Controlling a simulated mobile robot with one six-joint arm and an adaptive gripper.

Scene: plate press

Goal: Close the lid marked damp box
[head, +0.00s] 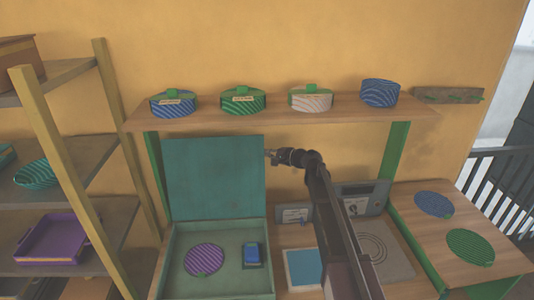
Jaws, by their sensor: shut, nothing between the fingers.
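The damp box (218,232) is a teal box on the bench at centre left. Its lid (212,180) stands upright, open, at the back of the box. No marking on the lid can be read from here. Inside the box lie a purple striped disc (203,260) and a small blue block (251,253). My gripper (270,154) is shut and empty at the lid's upper right edge; I cannot tell whether it touches the lid. My arm reaches in from the lower right and hides part of the bench.
A shelf (290,118) above the bench holds several striped round containers. A wooden rack with a purple tray (50,238) stands at left. A blue-topped tray (303,268) and a grey device (362,195) sit right of the box. A side table (440,258) holds two discs.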

